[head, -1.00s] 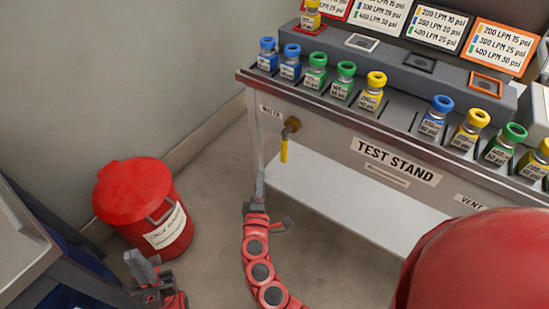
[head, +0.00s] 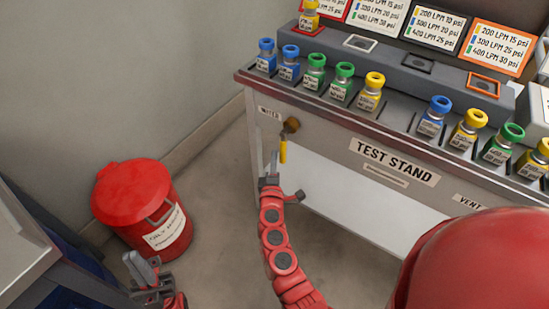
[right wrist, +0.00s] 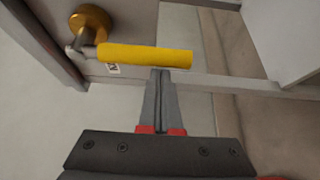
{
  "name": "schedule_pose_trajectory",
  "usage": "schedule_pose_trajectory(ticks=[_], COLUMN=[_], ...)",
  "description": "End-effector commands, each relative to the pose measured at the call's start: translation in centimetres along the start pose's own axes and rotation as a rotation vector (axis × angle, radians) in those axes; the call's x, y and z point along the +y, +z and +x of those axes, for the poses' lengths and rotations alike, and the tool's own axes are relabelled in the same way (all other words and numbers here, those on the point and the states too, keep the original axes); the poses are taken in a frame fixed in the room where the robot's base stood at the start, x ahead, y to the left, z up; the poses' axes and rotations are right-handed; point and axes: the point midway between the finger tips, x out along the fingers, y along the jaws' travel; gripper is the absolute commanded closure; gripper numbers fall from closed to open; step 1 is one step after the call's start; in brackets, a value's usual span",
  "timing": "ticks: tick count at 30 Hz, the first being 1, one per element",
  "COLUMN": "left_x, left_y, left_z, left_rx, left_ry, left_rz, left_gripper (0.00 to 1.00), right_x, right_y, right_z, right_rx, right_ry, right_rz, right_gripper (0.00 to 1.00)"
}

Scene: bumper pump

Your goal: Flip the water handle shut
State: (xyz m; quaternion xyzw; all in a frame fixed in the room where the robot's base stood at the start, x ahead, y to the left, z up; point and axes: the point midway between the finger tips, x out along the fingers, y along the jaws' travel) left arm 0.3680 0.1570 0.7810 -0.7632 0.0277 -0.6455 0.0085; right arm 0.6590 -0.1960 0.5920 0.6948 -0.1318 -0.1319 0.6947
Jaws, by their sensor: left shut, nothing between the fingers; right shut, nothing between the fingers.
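The water handle is a yellow lever (head: 283,150) on a brass valve (head: 291,125), below the WATER label on the test stand's front. In the head view it hangs straight down. In the right wrist view the yellow handle (right wrist: 146,55) lies across the picture beside the brass valve body (right wrist: 91,27). My right gripper (head: 275,160) is shut and empty, its tips close beside the handle's lower part. In the right wrist view its fingertips (right wrist: 161,72) are just under the handle's free end; I cannot tell whether they touch. My left gripper (head: 142,266) is shut and empty at lower left.
The test stand (head: 340,140) carries several colored-cap bottles along its top edge. A red lidded bin (head: 142,205) stands on the floor at left. A grey-topped bench (head: 25,245) is at lower left. The floor between bin and stand is clear.

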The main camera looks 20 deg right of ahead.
Motion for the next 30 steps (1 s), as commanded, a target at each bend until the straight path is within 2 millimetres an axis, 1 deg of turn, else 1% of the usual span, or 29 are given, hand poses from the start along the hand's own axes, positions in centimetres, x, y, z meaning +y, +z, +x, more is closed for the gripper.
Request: schedule_pose_trajectory(ticks=[11,14,18,23,30], left_x=[0.0,0.0,-0.1,-0.1,-0.2], left_y=[0.0,-0.1,-0.3,-0.3,-0.6], left_z=[0.1,0.5,1.7,2.1,3.3], left_rx=[0.000,0.000,0.000,0.000,0.000], left_ry=[0.000,0.000,0.000,0.000,0.000], left_rz=[0.000,0.000,0.000,0.000,0.000], left_gripper=[1.00,1.00,1.00,1.00,1.00], right_x=[0.1,0.2,0.4,0.2,0.2], right_y=[0.1,0.2,0.5,0.6,0.9], right_z=[-0.1,-0.1,-0.2,-0.3,-0.6], right_rx=[0.000,0.000,-0.001,-0.001,0.000], right_ry=[0.000,-0.005,-0.021,-0.033,-0.053], right_rz=[-0.001,-0.008,-0.038,-0.056,-0.090], right_gripper=[1.00,1.00,1.00,1.00,1.00])
